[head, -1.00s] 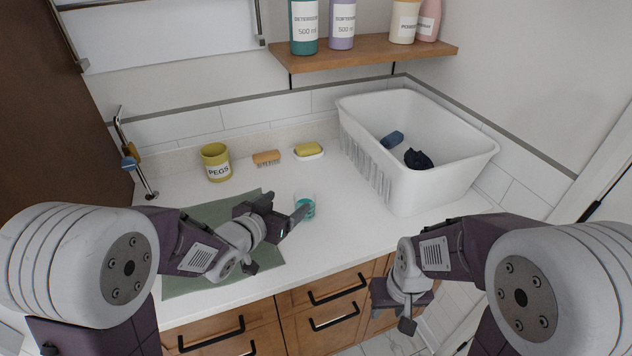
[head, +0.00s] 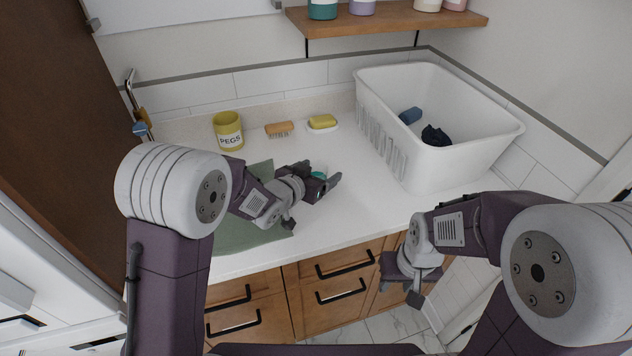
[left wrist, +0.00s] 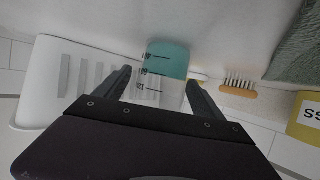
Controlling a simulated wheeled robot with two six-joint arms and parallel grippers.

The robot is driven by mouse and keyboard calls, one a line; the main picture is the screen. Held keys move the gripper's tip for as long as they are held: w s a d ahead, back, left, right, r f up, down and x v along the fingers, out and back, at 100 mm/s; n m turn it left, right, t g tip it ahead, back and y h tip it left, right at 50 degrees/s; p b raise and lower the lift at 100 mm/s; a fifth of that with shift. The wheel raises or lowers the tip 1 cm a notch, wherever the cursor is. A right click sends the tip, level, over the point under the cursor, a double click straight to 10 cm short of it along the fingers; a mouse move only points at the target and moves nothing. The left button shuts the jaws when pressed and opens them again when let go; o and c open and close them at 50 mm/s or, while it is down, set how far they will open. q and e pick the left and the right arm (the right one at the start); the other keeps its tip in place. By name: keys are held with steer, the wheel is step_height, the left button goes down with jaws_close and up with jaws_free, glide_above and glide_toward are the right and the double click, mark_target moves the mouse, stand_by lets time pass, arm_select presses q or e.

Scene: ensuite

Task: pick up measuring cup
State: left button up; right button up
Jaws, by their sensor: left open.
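The measuring cup (left wrist: 165,62) is clear with dark scale marks and a teal part. In the left wrist view it shows between the two fingers of my open left gripper (left wrist: 157,86), with a small gap visible at the left finger. In the head view the left gripper (head: 320,178) mostly hides the cup, and only a bit of teal (head: 318,174) shows on the white counter. I cannot tell whether the right finger touches the cup. My right gripper (head: 408,284) hangs in front of the drawers, away from the cup; its jaw opening is unclear.
A white laundry basket (head: 450,160) with dark cloth stands to the right on the counter (head: 350,215). A yellow PEGS pot (head: 228,130), a brush (head: 279,129) and a soap dish (head: 322,126) stand behind. A green mat (head: 235,236) lies under my left arm.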

arm_select(q)
steer(key=shift+x, duration=1.05)
steer(key=shift+s+a+r, duration=0.1)
steer(key=shift+s+a, duration=0.05)
steer(key=shift+c, duration=0.3)
steer(key=shift+s, duration=0.1)
steer(key=c, duration=1.5)
steer(key=shift+o, duration=0.2)
steer(key=shift+r, duration=0.1)
step_height(320, 180, up, 18)
steer(key=p, duration=0.6)
steer(key=shift+p, duration=0.35)
